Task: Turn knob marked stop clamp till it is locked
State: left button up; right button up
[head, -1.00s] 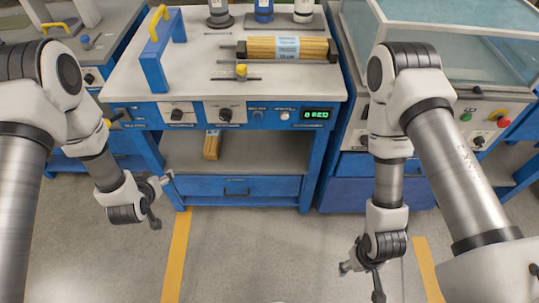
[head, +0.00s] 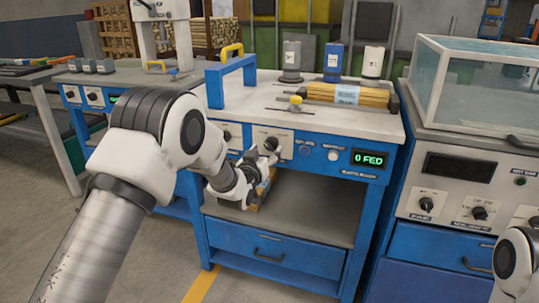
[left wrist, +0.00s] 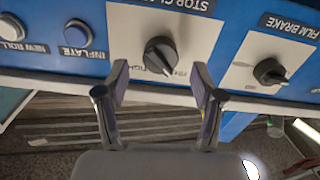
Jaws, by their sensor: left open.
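The stop clamp knob (left wrist: 160,55) is black with a light pointer line, on a white plate on the blue front panel. Its label is partly cut off at the top of the left wrist view. In the head view the knob (head: 271,143) sits just above my left gripper (head: 266,158). In the left wrist view my left gripper (left wrist: 160,82) is open, one finger to each side below the knob, not visibly touching it. My right gripper is out of view.
The film brake knob (left wrist: 270,71) and the inflate button (left wrist: 78,33) flank the stop clamp plate. A green display (head: 370,159) reads "0 FED". A tank bench stands at right.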

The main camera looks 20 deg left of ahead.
aim_at(271, 145)
pick_arm(q)
jog(key=shift+w, duration=1.15)
jog(key=shift+c, duration=0.4)
jog(key=c, duration=1.1)
jog(key=shift+o, duration=0.2)
